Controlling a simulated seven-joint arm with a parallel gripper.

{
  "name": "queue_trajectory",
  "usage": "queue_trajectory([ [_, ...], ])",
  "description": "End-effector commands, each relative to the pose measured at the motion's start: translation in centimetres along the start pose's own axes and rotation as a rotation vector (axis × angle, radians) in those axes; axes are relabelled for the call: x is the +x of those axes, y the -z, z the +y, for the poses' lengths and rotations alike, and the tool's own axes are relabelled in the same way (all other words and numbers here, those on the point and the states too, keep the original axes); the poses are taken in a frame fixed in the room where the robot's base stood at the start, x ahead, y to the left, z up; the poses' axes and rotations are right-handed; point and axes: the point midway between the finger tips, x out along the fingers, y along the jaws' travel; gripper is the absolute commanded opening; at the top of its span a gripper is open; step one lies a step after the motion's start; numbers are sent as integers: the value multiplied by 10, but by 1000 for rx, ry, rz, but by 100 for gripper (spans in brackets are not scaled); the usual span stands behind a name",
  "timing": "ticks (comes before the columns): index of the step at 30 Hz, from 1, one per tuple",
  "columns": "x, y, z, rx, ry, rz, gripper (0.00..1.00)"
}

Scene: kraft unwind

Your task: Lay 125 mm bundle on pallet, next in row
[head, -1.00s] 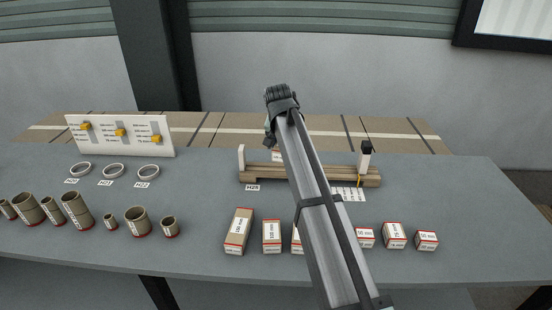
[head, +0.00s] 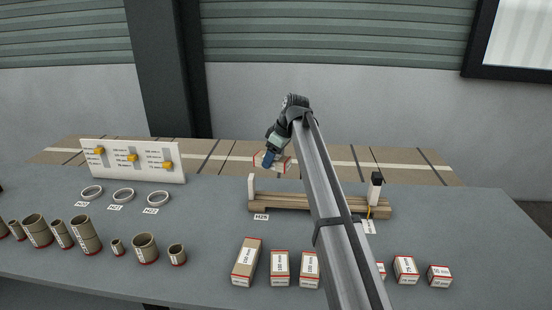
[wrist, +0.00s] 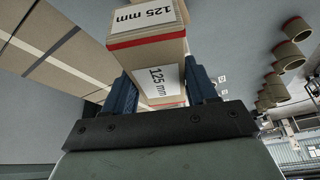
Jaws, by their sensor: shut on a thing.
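My gripper (head: 269,160) hangs above and behind the left part of the pallet in the head view. It is shut on a kraft bundle (head: 279,166) with red edging. In the wrist view the bundle (wrist: 162,84) sits between the two blue fingers and shows "125 mm" labels on two faces. The bundle looks apart from the pallet. The wooden pallet (head: 292,203) has a white post at its left end and a black-topped white post at its right. My arm covers part of its right half, and no bundle shows on its visible part.
Labelled bundles (head: 280,268) stand in a row along the front, some hidden by my arm. Several cardboard tubes (head: 85,235) and white rings (head: 123,196) are at the left. A white board with yellow sliders (head: 132,160) stands behind them. A tag (head: 261,217) lies before the pallet.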

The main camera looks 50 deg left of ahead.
Motion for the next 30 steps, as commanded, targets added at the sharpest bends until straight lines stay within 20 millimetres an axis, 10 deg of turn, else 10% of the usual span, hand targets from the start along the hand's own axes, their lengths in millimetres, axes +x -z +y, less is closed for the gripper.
queue_trajectory([
  [10,0,-1,-1,-280,115,0,6],
  [30,28,-14,-3,-308,127,-2,6],
])
